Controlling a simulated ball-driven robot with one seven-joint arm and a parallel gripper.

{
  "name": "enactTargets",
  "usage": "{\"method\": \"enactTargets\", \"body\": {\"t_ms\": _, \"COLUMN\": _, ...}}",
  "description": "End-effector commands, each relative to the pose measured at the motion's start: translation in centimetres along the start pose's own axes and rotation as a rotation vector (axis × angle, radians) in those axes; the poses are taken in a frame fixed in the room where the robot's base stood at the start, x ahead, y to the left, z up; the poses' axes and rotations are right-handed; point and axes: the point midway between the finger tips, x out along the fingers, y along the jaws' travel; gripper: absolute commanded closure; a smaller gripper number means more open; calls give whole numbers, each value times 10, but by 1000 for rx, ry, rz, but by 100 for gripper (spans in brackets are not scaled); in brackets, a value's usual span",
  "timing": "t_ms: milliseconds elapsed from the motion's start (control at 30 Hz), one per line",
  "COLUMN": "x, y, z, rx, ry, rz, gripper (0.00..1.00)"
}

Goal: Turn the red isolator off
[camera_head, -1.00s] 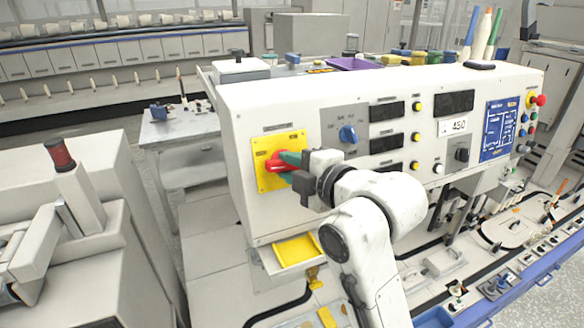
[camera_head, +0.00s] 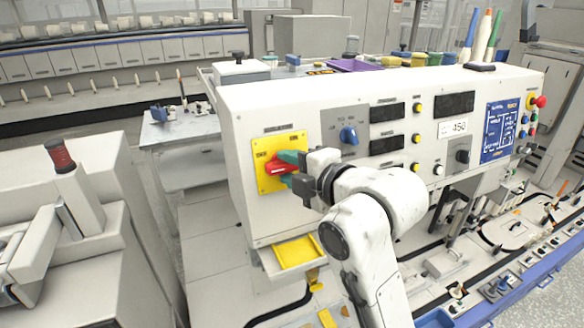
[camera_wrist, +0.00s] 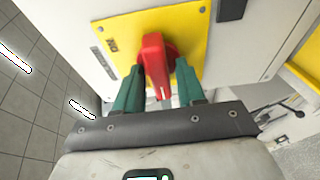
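The red isolator (camera_head: 276,169) is a red rotary handle on a yellow plate (camera_head: 266,184) at the left end of the white control panel. Its handle lies roughly level, pointing right, in the head view. In the wrist view the handle (camera_wrist: 155,55) stands between the two green fingers of my gripper (camera_wrist: 159,78). My gripper (camera_head: 289,168) is open around the handle, one finger above and one below in the head view. Narrow gaps show beside the handle in the wrist view.
A blue selector knob (camera_head: 348,135) sits right of the yellow plate. A red stop button (camera_head: 540,101) is at the panel's far right. A yellow tray (camera_head: 297,252) juts out below the panel. Bobbins and tools stand on top of the cabinet.

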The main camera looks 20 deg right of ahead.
Motion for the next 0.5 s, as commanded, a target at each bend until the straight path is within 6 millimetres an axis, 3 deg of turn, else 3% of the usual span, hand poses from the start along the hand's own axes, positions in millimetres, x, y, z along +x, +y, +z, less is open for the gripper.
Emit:
{"method": "enactTargets", "body": {"t_ms": 333, "x": -2, "y": 0, "z": 1, "rx": 1, "ry": -1, "rz": 1, "gripper": 53}}
{"method": "enactTargets", "body": {"t_ms": 500, "x": -18, "y": -1, "z": 1, "rx": 2, "ry": -2, "rz": 3, "gripper": 53}}
